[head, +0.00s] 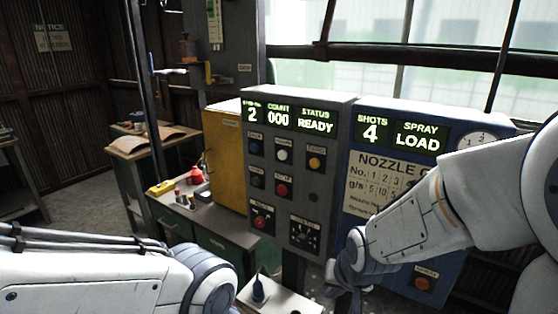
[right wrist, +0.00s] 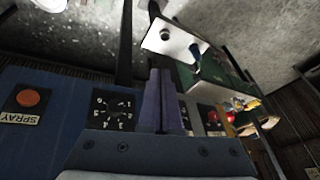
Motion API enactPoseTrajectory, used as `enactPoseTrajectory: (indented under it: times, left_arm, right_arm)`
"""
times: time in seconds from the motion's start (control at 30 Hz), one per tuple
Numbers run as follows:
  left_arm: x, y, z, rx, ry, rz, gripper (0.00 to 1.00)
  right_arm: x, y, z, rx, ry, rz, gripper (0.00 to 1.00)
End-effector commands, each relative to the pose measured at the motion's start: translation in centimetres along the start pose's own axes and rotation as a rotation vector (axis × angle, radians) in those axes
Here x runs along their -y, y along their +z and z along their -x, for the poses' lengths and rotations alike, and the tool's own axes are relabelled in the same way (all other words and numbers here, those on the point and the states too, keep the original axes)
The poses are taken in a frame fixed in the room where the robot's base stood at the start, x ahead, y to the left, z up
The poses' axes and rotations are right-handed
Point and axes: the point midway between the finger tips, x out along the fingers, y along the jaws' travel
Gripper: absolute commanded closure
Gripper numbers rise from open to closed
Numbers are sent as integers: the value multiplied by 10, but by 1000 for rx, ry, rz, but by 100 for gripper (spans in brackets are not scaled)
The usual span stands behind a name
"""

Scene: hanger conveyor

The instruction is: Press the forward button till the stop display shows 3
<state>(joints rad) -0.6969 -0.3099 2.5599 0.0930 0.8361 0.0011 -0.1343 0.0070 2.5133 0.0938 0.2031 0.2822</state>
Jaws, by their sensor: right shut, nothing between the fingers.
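The grey control panel (head: 318,208) stands in the middle of the head view. Its leftmost display (head: 252,114) shows 2; the small label above it is hard to read. Beside it are COUNT 000 and STATUS READY. Below are several buttons, among them a blue one (head: 255,145), a white one (head: 283,156), a yellow one (head: 315,162) and a red one (head: 282,189). The labels are too small to tell which is forward. My right gripper (head: 334,274) is shut and empty, low near the panel's lower right, apart from the buttons. Its closed fingers (right wrist: 160,98) show in the right wrist view. My left gripper is out of view.
A blue spray cabinet (head: 357,150) stands right of the panel, showing SHOTS 4 and LOAD, with an orange SPRAY button (head: 422,283). A rotary dial (right wrist: 113,110) shows in the right wrist view. A yellow box (head: 222,150) and a cluttered bench (head: 225,227) are left of the panel.

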Motion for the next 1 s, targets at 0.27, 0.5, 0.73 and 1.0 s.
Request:
enactPoseTrajectory:
  times: [0.27, 0.5, 0.73, 1.0]
  left_arm:
    - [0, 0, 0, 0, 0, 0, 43]
    - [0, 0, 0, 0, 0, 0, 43]
    - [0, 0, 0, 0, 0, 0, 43]
    - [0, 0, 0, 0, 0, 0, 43]
  right_arm:
    - [56, -69, -1, -235, -189, -450, 100]
    - [146, -134, 33, -381, -609, -1044, 100]
    - [205, -167, 81, -333, -1052, -1522, 100]
    - [220, -174, 100, -279, -1213, -1673, 100]
